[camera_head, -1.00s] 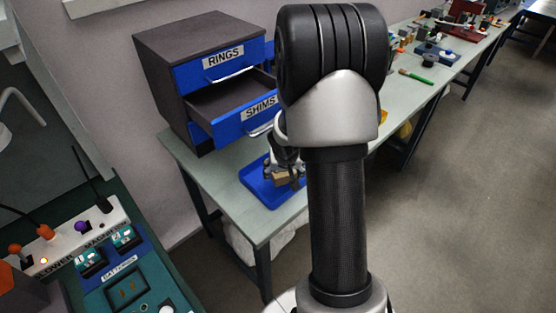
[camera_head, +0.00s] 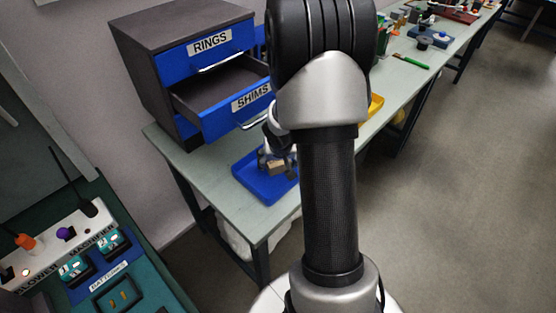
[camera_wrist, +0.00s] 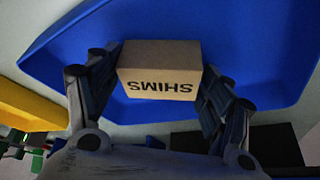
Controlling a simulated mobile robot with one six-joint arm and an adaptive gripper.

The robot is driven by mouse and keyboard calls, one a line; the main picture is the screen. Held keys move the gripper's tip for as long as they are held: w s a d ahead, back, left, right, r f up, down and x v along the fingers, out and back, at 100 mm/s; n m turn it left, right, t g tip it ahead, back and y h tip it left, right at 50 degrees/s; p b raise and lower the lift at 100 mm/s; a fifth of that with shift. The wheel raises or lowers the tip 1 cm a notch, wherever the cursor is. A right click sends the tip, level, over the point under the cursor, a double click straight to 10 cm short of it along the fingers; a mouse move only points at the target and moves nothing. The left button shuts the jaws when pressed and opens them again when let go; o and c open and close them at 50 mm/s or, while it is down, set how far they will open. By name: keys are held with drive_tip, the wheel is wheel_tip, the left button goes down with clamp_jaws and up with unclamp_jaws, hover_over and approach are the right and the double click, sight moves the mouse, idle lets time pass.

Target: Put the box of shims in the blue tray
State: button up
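The box of shims (camera_wrist: 158,70) is a small brown carton with the word SHIMS on it. In the wrist view it sits between the two fingers of my gripper (camera_wrist: 160,82), with a finger against each side. The blue tray (camera_wrist: 262,40) lies behind and around it. In the head view my gripper (camera_head: 275,162) reaches down over the blue tray (camera_head: 262,190) on the bench, with the box (camera_head: 277,167) at its fingertips. I cannot tell whether the box touches the tray floor. My arm hides the tray's right side.
A drawer cabinet (camera_head: 150,65) stands behind the tray, its SHIMS drawer (camera_head: 235,108) pulled open and its RINGS drawer (camera_head: 208,47) closed. A yellow tray (camera_head: 375,106) lies to the right, partly behind my arm. A control panel (camera_head: 65,240) is at lower left.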

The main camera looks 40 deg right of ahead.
drive_tip(key=o, duration=0.3)
drive_tip(key=shift+o, duration=0.2)
drive_tip(key=shift+r, duration=0.25)
drive_tip(key=p+v, duration=0.7)
drive_tip(key=v, duration=0.5)
drive_tip(key=shift+p, duration=0.3)
drive_tip(key=shift+a, duration=0.1)
